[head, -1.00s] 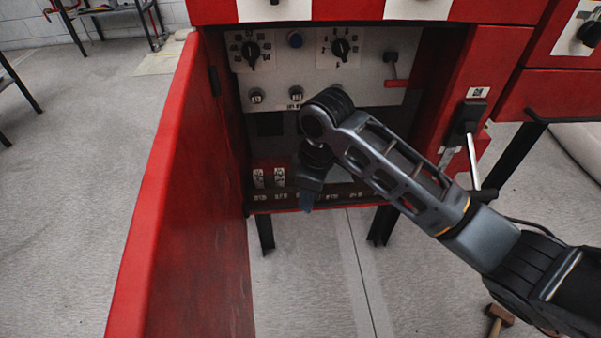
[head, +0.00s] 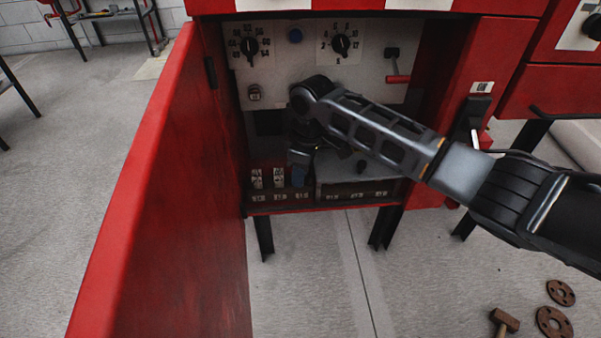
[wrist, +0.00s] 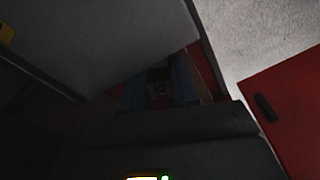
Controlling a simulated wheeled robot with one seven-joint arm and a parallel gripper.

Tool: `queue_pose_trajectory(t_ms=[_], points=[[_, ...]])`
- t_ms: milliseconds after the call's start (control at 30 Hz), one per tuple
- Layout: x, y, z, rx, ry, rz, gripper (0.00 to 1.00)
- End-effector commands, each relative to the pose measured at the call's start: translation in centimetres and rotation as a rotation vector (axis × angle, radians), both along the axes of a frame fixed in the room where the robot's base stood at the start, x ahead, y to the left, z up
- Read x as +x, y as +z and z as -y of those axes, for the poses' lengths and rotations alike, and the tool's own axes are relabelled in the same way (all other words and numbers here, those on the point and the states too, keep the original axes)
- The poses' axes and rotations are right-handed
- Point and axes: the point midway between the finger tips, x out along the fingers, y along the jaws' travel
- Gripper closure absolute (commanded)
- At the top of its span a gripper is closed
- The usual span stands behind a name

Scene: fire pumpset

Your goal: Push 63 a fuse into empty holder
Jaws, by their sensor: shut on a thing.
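My gripper (head: 299,176) reaches into the open red cabinet in the head view, low down beside two pale labelled fuses (head: 268,178). Its blue fingers also show in the wrist view, shut around a small dark fuse with a paler face (wrist: 158,80). That view is very dark, so the fuse's outline is unclear. The fuse holder row (head: 280,198) runs along the cabinet's bottom with small white labels. My gripper and forearm hide part of it, and I cannot tell which holder is empty or whether the held fuse touches one.
The open red door (head: 150,200) stands on the left. A grey panel (head: 370,65) with dials, a blue button and a red-handled switch is above my gripper. A black lever switch (head: 475,112) is on the right.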

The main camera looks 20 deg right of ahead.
Motion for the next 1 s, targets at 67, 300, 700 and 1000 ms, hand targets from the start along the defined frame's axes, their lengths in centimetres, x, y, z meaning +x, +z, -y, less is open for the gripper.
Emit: queue_pose_trajectory(t_ms=[67, 300, 700, 1000], points=[[0.0, 0.1, 0.0, 0.000, 0.000, 0.001, 1.00], [0.0, -0.2, 0.0, 0.001, 0.000, 0.000, 0.69], [0.0, 0.2, 0.0, -0.001, 0.001, 0.001, 0.60], [-0.3, 5.2, 0.4, 0.002, 0.001, 0.003, 0.60]])
